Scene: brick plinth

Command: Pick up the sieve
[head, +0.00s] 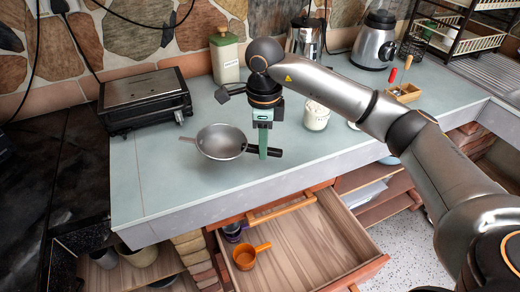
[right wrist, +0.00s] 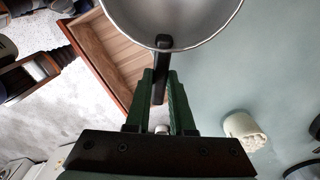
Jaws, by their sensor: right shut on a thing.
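The sieve is a round grey metal bowl (head: 222,142) with a black handle at its right and a small tab at its left. It is at the counter's front part in the head view, and its bowl fills the top of the right wrist view (right wrist: 172,18). My right gripper (head: 263,150) points down and is shut on the black handle, which shows between its green fingers (right wrist: 160,88). I cannot tell whether the bowl touches the counter. A small dark green piece at the head view's left edge seems to be my left gripper (head: 4,146); its jaws are not readable.
A black-and-steel grill (head: 146,98) stands left on the counter (head: 170,195). Below the front edge, an open drawer (head: 320,245) holds an orange pan (head: 246,256).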

